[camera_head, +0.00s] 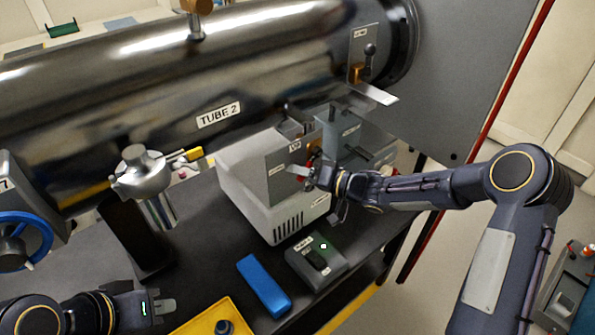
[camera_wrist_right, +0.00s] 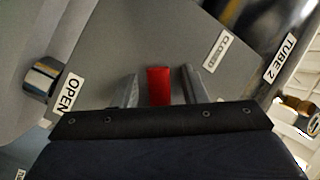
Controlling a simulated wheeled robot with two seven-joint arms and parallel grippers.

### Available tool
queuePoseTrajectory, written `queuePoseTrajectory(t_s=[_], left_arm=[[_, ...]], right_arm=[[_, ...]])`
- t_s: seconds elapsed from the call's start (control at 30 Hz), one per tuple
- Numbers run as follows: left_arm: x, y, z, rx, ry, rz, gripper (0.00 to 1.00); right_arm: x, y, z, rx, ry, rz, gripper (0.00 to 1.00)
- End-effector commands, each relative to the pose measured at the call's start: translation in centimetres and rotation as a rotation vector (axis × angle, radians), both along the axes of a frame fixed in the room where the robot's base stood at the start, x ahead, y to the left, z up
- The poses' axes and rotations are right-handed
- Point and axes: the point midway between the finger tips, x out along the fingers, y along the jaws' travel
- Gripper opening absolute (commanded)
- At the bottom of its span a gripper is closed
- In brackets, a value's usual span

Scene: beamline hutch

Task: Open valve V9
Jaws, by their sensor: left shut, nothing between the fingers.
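A grey valve plate (camera_head: 284,178) with a small label at its top, too small to read surely, faces my right arm on the white box. In the right wrist view the red handle (camera_wrist_right: 158,87) stands between the two fingers of the right gripper (camera_wrist_right: 160,92), with a gap on each side. The plate carries an OPEN label (camera_wrist_right: 69,93) at left and a CLOSED label (camera_wrist_right: 216,51) at upper right. My left gripper (camera_head: 169,306) is shut and empty, low at left.
The steel pipe marked TUBE 2 (camera_head: 219,115) runs behind. A blue block (camera_head: 264,285), a grey device with a green light (camera_head: 317,262) and a yellow tray (camera_head: 205,318) occupy the dark bench. A blue handwheel (camera_head: 28,236) is at far left.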

Motion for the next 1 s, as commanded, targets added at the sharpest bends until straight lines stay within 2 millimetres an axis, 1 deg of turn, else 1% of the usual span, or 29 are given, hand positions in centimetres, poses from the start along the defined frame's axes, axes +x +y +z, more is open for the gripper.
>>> queuePoseTrajectory(t_s=[0.07, 0.17, 0.4, 0.53, 0.7, 0.93, 1.0], left_arm=[[0.0, 0.0, 0.0, 0.000, 0.000, 0.000, 0.00], [0.0, 0.0, -0.2, 0.000, 0.000, 0.000, 0.00], [0.0, 0.0, -0.9, 0.000, 0.000, 0.000, 0.00], [0.0, 0.0, -1.1, 0.000, 0.000, 0.000, 0.00], [0.0, 0.0, -1.2, 0.000, 0.000, 0.000, 0.00], [0.0, 0.0, -1.1, 0.000, 0.000, 0.000, 0.00], [0.0, 0.0, -1.1, 0.000, 0.000, 0.000, 0.00]], right_arm=[[0.0, -0.1, 0.0, 0.000, 0.000, -0.001, 0.39], [-0.4, -0.9, 0.0, -0.001, -0.001, -0.002, 0.39], [-2.4, -4.5, 0.3, -0.002, -0.001, -0.005, 0.39], [-3.2, -6.0, 0.4, -0.002, -0.001, -0.003, 0.39], [-3.8, -6.8, 0.5, 0.000, 0.000, 0.000, 0.39], [-3.8, -6.8, 0.6, 0.000, 0.001, 0.000, 0.39], [-3.8, -6.8, 0.6, -0.005, -0.002, -0.005, 0.30]])
